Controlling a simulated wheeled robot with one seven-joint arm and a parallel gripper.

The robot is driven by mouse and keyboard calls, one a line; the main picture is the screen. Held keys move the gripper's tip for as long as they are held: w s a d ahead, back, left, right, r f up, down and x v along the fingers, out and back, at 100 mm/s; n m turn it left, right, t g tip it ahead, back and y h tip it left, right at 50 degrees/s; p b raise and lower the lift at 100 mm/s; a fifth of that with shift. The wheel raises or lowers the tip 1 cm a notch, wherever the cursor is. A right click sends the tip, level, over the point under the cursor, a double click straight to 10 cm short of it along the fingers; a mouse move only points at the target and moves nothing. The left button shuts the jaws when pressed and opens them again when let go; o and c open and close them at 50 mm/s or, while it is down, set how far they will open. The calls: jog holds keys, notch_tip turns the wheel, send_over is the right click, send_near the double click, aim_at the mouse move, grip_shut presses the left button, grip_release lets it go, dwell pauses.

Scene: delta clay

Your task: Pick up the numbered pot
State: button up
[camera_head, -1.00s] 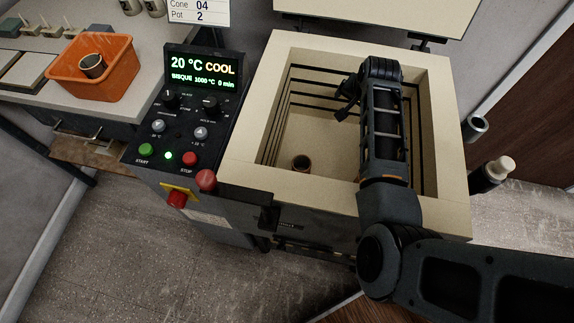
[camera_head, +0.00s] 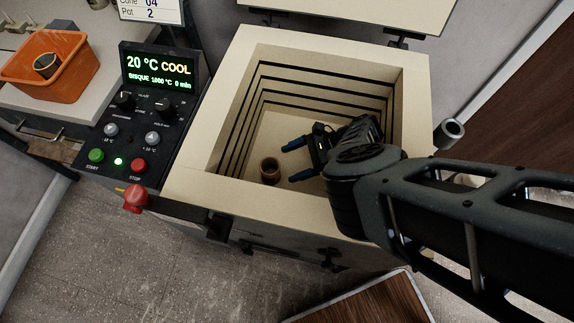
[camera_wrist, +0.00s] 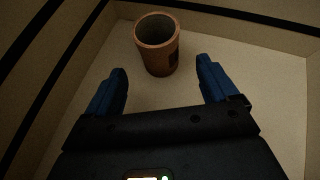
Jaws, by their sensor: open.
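A small brown clay pot (camera_head: 270,170) stands upright on the kiln floor, near the front left inside the kiln (camera_head: 190,178). In the wrist view the pot (camera_wrist: 158,48) is just beyond the fingertips, between their lines, with a dark mark on its right side. My gripper (camera_head: 288,162) is inside the kiln to the right of the pot, with blue fingers spread and empty. The gripper also shows in the wrist view (camera_wrist: 160,78). A sign (camera_head: 152,10) at the top reads "Cone 04" and "Pot 2".
The kiln walls surround my gripper closely, and the lid (camera_head: 350,12) is raised at the back. A control panel (camera_head: 140,110) reads 20 °C COOL. An orange bin (camera_head: 62,84) holding another pot (camera_head: 47,65) sits on the left bench.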

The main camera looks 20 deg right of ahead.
aim_at(271, 171)
jog(key=shift+w+a+r+m+t+y, duration=0.15)
jog(key=shift+a+r+m+y, duration=0.15)
jog(key=shift+a, duration=0.25)
jog(key=shift+w+a+r+m+t+y, duration=0.1)
jog(key=shift+a+r+t+y, duration=0.1)
jog(key=shift+a+y, duration=0.3)
jog(key=shift+a+f, duration=0.1)
jog(key=shift+a, duration=0.3)
jog(key=shift+b+x, duration=0.95)
jog(key=shift+x, duration=2.45)
jog(key=shift+f, duration=0.2)
jog(key=shift+s, duration=0.1)
jog(key=shift+c, duration=0.4)
jog(key=c, duration=1)
jog(key=shift+c, duration=0.2)
